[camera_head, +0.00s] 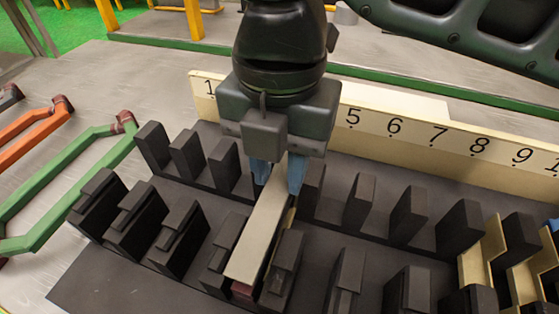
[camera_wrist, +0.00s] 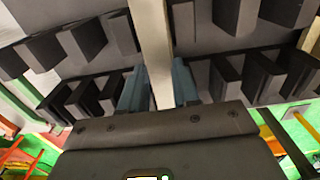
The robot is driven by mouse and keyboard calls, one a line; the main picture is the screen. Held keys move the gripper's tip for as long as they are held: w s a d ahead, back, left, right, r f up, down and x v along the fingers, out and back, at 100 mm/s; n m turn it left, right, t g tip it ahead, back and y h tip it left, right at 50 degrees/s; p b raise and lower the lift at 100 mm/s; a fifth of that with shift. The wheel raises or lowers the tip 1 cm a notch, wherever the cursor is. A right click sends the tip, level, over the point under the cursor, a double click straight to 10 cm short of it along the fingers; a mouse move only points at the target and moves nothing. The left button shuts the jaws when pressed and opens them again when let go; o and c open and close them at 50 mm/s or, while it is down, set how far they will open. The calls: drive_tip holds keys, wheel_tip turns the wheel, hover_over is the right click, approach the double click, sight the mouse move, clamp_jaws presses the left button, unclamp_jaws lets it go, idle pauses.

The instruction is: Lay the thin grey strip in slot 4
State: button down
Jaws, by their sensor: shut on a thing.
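The thin grey strip (camera_head: 258,230) is held lengthwise in my gripper (camera_head: 277,175), whose blue fingertips close on its far part. The strip runs toward the front of the dark slotted stator block (camera_head: 330,240). Its near end lies between two front teeth, with a dark red piece (camera_head: 242,289) just below it. A tan edge shows along its right side. I cannot tell whether the strip touches the slot bottom. In the wrist view the pale strip (camera_wrist: 154,50) passes between the blue fingers. The number 4 on the label board (camera_head: 410,130) is hidden behind my gripper; 1 and 5 upward show.
Tan liners (camera_head: 485,255) sit in slots at the right. Green (camera_head: 75,180) and orange (camera_head: 30,135) bent coils lie on the table at the left. Upright teeth stand close on both sides of the strip. The grey table (camera_head: 130,80) is clear behind the coils.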

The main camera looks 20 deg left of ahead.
sight(280, 181)
drive_tip(key=shift+w+f, duration=0.1)
drive_tip(key=shift+f, duration=0.45)
drive_tip(key=shift+f+b, duration=0.35)
drive_tip(key=shift+f, duration=0.6)
idle(0.8)
drive_tip(key=c, duration=0.8)
unclamp_jaws()
drive_tip(key=shift+o, duration=0.2)
drive_tip(key=shift+r+p, duration=0.8)
drive_tip(key=shift+r, duration=0.05)
wheel_tip(280, 181, up, 8)
drive_tip(key=p, duration=0.7)
drive_tip(key=shift+f, duration=0.2)
